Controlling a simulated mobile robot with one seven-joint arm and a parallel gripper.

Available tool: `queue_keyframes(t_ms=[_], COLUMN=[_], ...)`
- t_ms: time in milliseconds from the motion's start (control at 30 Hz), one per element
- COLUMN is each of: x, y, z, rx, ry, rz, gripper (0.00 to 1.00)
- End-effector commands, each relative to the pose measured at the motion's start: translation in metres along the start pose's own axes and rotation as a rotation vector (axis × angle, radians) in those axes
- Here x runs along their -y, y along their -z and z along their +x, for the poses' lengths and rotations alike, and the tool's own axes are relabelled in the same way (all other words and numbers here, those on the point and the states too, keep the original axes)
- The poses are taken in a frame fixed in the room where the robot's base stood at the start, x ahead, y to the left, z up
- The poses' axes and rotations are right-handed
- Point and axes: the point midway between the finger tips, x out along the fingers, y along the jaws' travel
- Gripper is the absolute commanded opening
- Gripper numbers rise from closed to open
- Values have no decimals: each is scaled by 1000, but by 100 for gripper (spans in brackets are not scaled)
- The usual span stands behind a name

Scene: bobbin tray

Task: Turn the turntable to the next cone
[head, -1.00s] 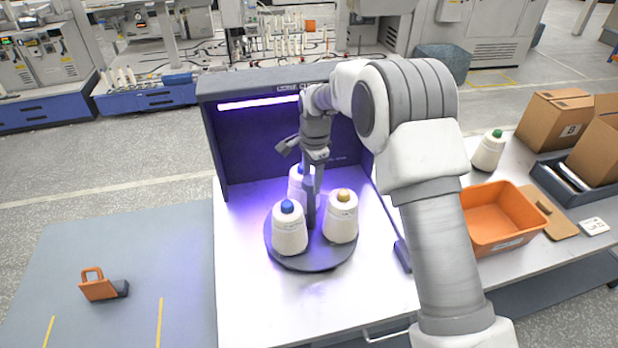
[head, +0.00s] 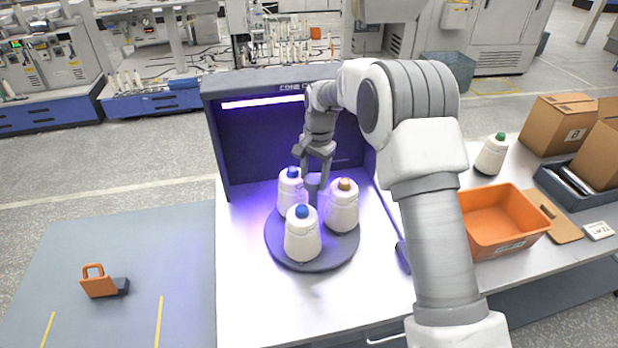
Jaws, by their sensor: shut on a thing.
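The round dark turntable (head: 330,256) stands on the white table inside a dark, violet-lit booth. It bears three white cones. One cone with a blue top (head: 302,238) is at the front, another cone with a blue top (head: 291,193) is at the back left, and a cone with a yellow top (head: 342,210) is at the right. All are upright. My gripper (head: 314,182) points down between the cones and is shut on the turntable's centre knob (head: 313,179), which is mostly hidden by the fingers and cones.
To the right of my arm are an orange bin (head: 500,222), a cone with a green top (head: 491,155) and cardboard boxes (head: 556,122). The table front is clear.

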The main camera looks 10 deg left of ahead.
Motion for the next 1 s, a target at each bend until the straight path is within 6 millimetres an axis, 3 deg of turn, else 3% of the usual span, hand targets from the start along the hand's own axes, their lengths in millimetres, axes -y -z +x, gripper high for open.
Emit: queue_keyframes(t_ms=[1000], x=[0], y=[3], z=[-1], rx=[41], ry=[4], rz=[-502], gripper=[0])
